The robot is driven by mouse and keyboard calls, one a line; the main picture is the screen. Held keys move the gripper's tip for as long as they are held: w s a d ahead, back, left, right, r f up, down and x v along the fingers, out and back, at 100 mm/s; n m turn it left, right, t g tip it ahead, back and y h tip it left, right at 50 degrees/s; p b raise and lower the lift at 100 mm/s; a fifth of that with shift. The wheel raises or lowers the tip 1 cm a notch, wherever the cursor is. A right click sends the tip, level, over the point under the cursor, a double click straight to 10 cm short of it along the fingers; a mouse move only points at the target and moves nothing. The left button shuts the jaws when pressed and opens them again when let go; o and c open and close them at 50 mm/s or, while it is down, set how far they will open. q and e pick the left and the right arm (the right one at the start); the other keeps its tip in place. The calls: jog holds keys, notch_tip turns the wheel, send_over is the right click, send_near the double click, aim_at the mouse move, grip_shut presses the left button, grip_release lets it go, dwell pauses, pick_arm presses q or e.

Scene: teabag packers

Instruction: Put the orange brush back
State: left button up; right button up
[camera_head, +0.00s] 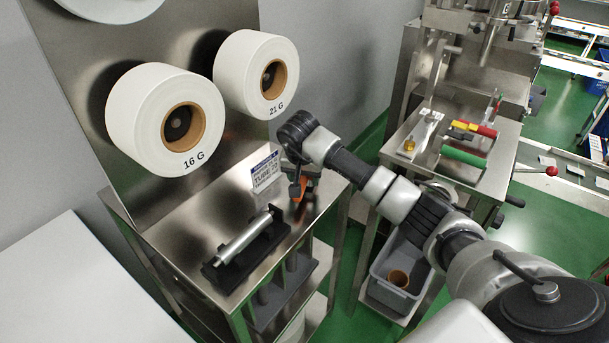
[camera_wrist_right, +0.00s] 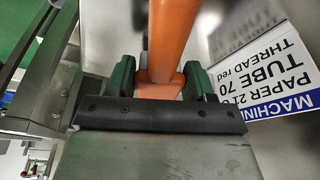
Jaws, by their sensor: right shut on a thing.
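The orange brush (camera_wrist_right: 172,42) fills the middle of the right wrist view, between the two green fingers. My right gripper (camera_wrist_right: 156,80) is shut on it. In the head view the brush (camera_head: 298,190) is a small orange patch under my right gripper (camera_head: 299,178), low over the right part of the steel table (camera_head: 215,203). Whether the brush touches the table top is hard to tell, since the gripper hides most of it. My left gripper is in neither view.
A white sign (camera_head: 265,170) stands close to the left of my right gripper. A metal roller on a black base (camera_head: 243,240) lies on the table front. Paper rolls (camera_head: 165,120) hang behind. A second steel table (camera_head: 425,155) with tools stands at right, a grey bin (camera_head: 387,290) below.

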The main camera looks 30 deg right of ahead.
jog(key=shift+f, duration=0.3)
jog(key=shift+f, duration=0.15)
jog(key=o, duration=0.9)
jog(key=v, duration=1.2)
jog(key=shift+b, duration=0.35)
